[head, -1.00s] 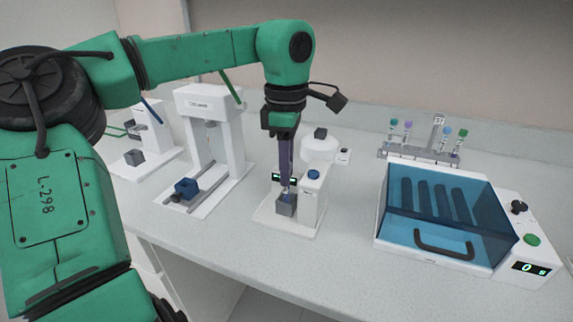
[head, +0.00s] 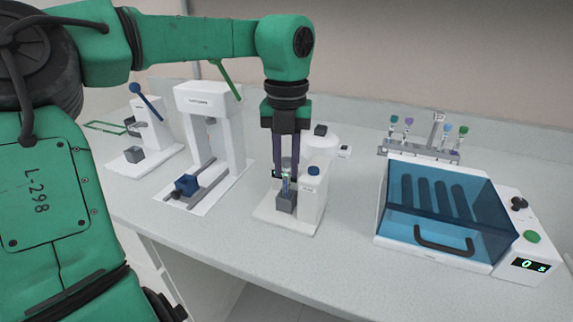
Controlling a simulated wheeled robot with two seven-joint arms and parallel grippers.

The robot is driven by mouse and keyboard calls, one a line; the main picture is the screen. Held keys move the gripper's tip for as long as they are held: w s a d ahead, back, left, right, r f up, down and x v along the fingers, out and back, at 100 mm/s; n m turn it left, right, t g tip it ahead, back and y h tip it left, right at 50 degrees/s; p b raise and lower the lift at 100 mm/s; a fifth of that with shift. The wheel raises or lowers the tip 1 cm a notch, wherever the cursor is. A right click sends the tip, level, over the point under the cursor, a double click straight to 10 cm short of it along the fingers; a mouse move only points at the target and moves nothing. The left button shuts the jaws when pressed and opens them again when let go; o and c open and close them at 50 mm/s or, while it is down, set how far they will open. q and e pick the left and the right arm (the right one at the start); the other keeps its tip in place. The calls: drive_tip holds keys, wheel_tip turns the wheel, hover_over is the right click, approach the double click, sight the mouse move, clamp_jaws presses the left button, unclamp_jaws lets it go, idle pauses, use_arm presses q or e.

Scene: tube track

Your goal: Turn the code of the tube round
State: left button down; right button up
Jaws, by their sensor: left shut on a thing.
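A small clear tube (head: 286,184) stands upright in the grey block (head: 286,204) of the white station (head: 312,200) in the middle of the bench. My left gripper (head: 286,174) points straight down over the block and is shut on the tube, with one dark finger on each side of it. Bluish and greenish colour shows on the tube, but it is too small for me to make out a code. My right gripper is not in view.
A press-like white stand (head: 234,130) with a blue block (head: 187,185) is to the left, with a lever device (head: 152,130) beyond it. A rack (head: 418,152) of capped tubes stands at the back right, behind a blue-lidded machine (head: 400,225). Bench between is clear.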

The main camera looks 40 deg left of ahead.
use_arm(q)
drive_tip(key=shift+f, duration=0.15)
drive_tip(key=c, duration=0.7)
unclamp_jaws()
drive_tip(key=shift+a, duration=0.1)
drive_tip(key=shift+o, duration=0.2)
wheel_tip(320, 180, up, 15)
drive_tip(key=p, duration=0.3)
drive_tip(key=shift+f, duration=0.2)
